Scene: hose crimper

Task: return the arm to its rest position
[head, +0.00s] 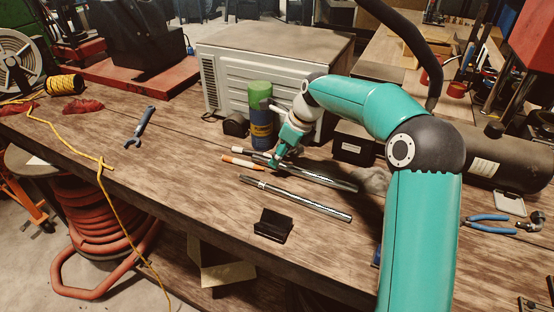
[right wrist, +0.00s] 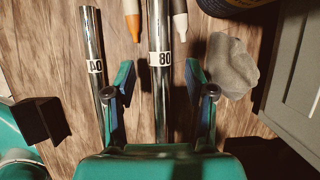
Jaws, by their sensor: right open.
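My right arm reaches in from the lower right of the head view, its teal gripper (head: 277,161) pointing down over the bench. In the right wrist view the gripper (right wrist: 161,82) has its fingers apart, and a metal tube labelled 80 (right wrist: 160,50) runs between them without visible finger contact. I cannot tell the height of the fingertips above the tube. The same tube (head: 325,179) lies on the bench in the head view. A second metal tube, labelled 40 (right wrist: 92,45), lies to its left in the wrist view; it also shows in the head view (head: 300,199). My left gripper is not in view.
An orange marker (head: 240,162), a pale marker, a grey rag (head: 374,180) and a black block (head: 273,225) lie close by. A green-and-blue can (head: 261,125) stands behind the gripper, before a white machine (head: 270,75).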

